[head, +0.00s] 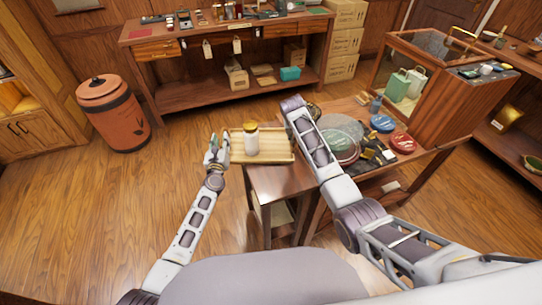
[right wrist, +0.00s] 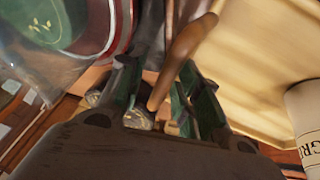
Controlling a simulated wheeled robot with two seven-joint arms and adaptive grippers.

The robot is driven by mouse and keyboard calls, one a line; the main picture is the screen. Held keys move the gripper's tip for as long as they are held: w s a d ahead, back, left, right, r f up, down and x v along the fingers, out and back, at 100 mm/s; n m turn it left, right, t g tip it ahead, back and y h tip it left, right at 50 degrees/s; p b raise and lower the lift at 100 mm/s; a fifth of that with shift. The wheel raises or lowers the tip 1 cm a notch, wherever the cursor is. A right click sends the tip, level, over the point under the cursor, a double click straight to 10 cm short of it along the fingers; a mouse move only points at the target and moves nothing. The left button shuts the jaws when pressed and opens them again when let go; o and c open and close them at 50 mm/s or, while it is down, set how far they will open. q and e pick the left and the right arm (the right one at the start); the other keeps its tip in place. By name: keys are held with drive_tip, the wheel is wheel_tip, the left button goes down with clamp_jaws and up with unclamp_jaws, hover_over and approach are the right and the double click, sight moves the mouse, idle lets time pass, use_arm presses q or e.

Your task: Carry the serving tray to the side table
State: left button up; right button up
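The serving tray (head: 275,155) is pale wood with a raised rim. It is level over the left end of a small dark table (head: 285,180) and reaches past its left edge; I cannot tell whether it touches the top. A white jar with a yellow lid (head: 251,138) stands upright on it. My left gripper (head: 219,146) is at the tray's left end; its fingers are too small to read. My right gripper (right wrist: 165,85) is hidden behind its arm in the head view. In the right wrist view a brown curved handle (right wrist: 186,48) passes between its fingers, beside the tray (right wrist: 255,65).
A display table to the right holds red (head: 403,142) and blue (head: 382,123) round cakes and a glass case (head: 410,75). A long workbench (head: 230,30) stands at the back. An orange bin (head: 114,115) stands at left. The floor at left is clear.

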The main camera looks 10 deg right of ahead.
use_arm(q)
drive_tip(key=shift+s, duration=0.1)
drive_tip(key=shift+s, duration=0.85)
use_arm(e)
drive_tip(key=shift+a, duration=0.1)
use_arm(q)
drive_tip(key=s+a, duration=0.1)
drive_tip(key=s, duration=0.9)
use_arm(e)
drive_tip(key=shift+r, duration=0.15)
drive_tip(key=v, duration=1.1)
drive_tip(key=shift+s+r, duration=0.15)
drive_tip(key=shift+r, duration=0.15)
drive_tip(key=shift+a, duration=0.15)
idle(0.5)
